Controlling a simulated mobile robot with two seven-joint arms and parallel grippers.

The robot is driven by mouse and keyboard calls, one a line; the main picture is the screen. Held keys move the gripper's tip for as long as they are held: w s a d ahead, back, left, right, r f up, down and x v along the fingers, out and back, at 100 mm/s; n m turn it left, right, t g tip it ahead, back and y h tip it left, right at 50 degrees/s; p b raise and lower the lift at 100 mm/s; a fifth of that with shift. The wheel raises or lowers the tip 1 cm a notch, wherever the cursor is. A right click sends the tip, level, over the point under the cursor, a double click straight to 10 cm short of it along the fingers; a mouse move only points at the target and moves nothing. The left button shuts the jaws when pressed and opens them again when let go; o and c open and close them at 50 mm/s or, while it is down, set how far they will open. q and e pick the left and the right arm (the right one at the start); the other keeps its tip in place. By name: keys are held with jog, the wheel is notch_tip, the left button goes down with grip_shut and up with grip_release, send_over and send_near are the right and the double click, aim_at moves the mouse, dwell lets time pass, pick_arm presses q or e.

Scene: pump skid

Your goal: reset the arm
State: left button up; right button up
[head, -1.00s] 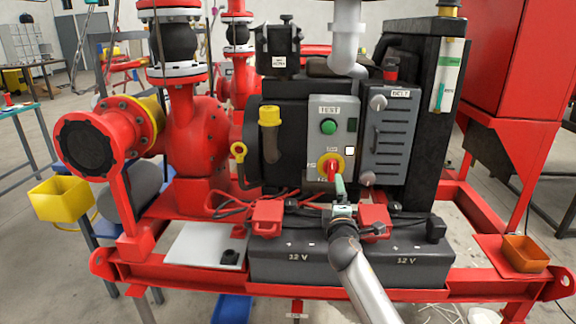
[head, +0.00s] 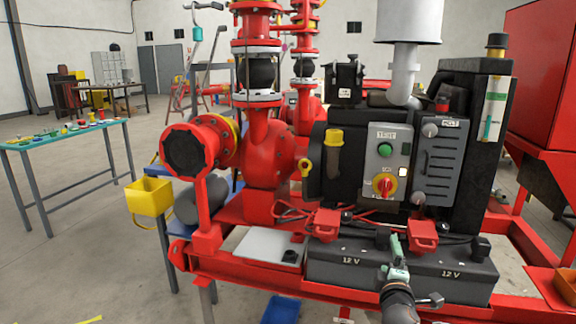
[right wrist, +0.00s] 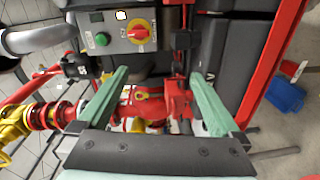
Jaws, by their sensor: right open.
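My right gripper (head: 394,240) has pale green fingers and stands in front of the skid, over the batteries (head: 345,268) and between two red terminal covers. In the right wrist view its fingers (right wrist: 160,75) are spread wide with nothing held between them. The grey control box (head: 387,165) is above and behind it, apart from the fingers. The switch also shows in the right wrist view (right wrist: 138,32). My left gripper is not in view.
The red pump (head: 270,165) and the red skid frame (head: 205,243) fill the middle. A yellow bin (head: 148,197) hangs at the left. A teal-topped table (head: 65,135) with small parts stands further left, with open floor around it. A red cabinet (head: 540,85) stands at the right.

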jog(key=s+a+f+m+g+y, duration=0.2)
jog(key=s+f, duration=0.6)
jog(key=f, duration=0.1)
jog(key=s+a+f+m+g+y, duration=0.1)
jog(key=s+a+f+m+g, duration=0.15)
jog(key=s+f, duration=0.55)
jog(key=s+a+f+m+g+y, duration=0.1)
jog(key=s+a+f+m, duration=0.15)
jog(key=s, duration=0.45)
jog(key=s+a+f+m+g+y, duration=0.1)
jog(key=s+a+f+m+y, duration=0.15)
jog(key=s, duration=0.55)
jog(key=s+a+f+m+g+y, duration=0.1)
jog(key=s+a+f, duration=0.15)
jog(key=s, duration=0.45)
pick_arm(q)
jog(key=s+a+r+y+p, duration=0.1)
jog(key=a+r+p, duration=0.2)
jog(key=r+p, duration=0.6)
jog(key=p, duration=0.3)
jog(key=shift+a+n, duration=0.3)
pick_arm(e)
jog(key=s+d+r+m+h, duration=0.1)
jog(key=d+r, duration=0.3)
jog(key=r, duration=0.4)
jog(key=shift+s+r, duration=0.35)
jog(key=shift+s, duration=0.1)
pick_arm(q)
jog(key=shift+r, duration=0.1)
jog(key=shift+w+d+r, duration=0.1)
